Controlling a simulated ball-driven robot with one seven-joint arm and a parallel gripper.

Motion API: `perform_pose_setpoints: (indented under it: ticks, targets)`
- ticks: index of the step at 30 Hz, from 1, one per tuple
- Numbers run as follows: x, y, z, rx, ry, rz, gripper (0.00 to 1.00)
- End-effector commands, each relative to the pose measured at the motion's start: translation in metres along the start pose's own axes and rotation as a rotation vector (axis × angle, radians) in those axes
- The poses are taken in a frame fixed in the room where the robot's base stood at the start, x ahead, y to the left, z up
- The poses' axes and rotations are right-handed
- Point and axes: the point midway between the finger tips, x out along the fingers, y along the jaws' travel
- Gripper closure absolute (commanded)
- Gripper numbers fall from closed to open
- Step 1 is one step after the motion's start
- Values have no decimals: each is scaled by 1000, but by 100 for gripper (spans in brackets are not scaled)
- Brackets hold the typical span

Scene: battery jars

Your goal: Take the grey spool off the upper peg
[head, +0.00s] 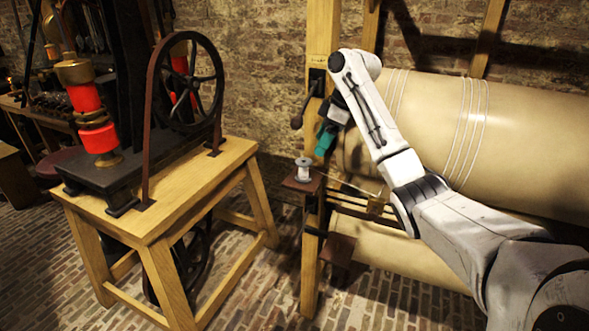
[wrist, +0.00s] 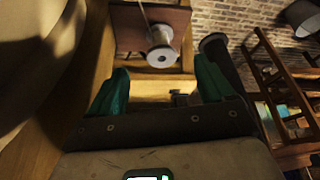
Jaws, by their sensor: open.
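The grey spool (head: 303,168) stands upright on a small dark wooden shelf (head: 302,184) at the post's left side. A thin pale thread runs from it to the right. The peg under it is hidden. My gripper (head: 322,148) is above and just right of the spool, its teal fingers pointing down. In the wrist view the spool (wrist: 160,48) shows its round end with a dark centre hole, ahead of the fingers and between their lines. My gripper (wrist: 160,82) is open and empty, apart from the spool.
A wooden post (head: 317,75) with a dark knobbed handle (head: 298,121) stands close by my gripper. A large cream cylinder (head: 520,130) lies to the right. A lower dark shelf (head: 340,248) sits beneath. A wooden table (head: 160,185) with a wheel machine stands left, with free floor between.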

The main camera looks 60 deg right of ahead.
Motion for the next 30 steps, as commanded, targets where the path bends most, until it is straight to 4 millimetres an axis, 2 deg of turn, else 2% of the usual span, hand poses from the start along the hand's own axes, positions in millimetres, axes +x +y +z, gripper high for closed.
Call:
perform_pose_setpoints:
  ticks: [3,9,16,21,24,30]
  targets:
    - [23,-1,0,0,1,-6,19]
    - [46,-1,-1,0,-1,-4,19]
    - [60,-1,-5,0,-2,-3,19]
    - [84,0,-14,0,-2,-3,19]
    - [97,0,-12,1,-2,-3,19]
    - [104,0,-13,0,0,0,19]
